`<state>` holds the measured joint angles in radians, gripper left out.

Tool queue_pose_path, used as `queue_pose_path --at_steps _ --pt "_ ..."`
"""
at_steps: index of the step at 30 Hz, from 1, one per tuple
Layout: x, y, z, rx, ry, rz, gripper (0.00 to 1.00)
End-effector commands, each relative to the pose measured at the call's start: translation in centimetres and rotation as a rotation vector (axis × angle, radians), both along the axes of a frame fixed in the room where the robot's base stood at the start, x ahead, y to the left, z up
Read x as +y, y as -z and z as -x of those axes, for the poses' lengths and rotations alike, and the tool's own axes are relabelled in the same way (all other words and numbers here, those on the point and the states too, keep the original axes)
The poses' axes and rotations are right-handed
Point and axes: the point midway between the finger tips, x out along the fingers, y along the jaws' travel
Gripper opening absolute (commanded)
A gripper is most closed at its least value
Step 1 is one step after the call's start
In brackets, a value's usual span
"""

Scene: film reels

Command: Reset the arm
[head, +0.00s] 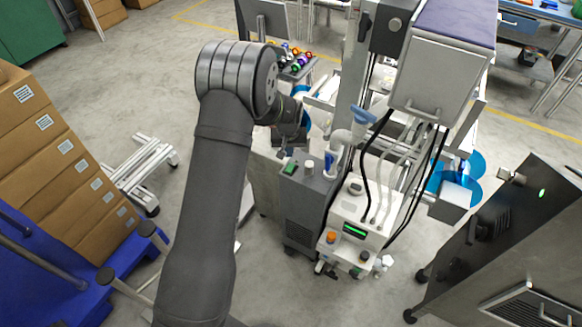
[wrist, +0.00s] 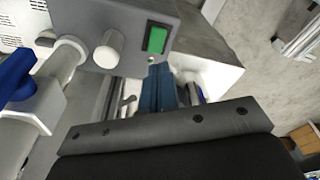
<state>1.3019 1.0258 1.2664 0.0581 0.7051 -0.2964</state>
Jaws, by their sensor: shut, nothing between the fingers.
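My arm reaches up and forward from the bottom of the head view, and its wrist bends down beside the grey machine. My gripper (head: 284,152) is small and partly hidden there, above the left side of the machine's top. In the wrist view, the two blue fingers of my gripper (wrist: 157,75) stand together past the dark gripper body, shut and empty. The grey machine (head: 310,205) carries a green switch (head: 290,168), which also shows close ahead in the wrist view (wrist: 156,39). A pale knob (wrist: 108,48) stands beside that switch. Whether the fingers touch the machine I cannot tell.
A white unit (head: 355,220) with cables and a hanging control box (head: 440,75) are further right. Stacked cartons (head: 50,150) on a blue cart are at left. Open floor (head: 200,45) lies behind.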

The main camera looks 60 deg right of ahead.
Motion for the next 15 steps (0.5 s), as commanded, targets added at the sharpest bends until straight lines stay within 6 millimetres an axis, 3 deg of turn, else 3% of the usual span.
queue_pose_path --at_steps 8,15 --pt "0.0 0.6 0.0 0.001 0.0 -0.002 0.0" --pt "0.0 4.0 0.0 0.001 0.0 -0.002 0.0"
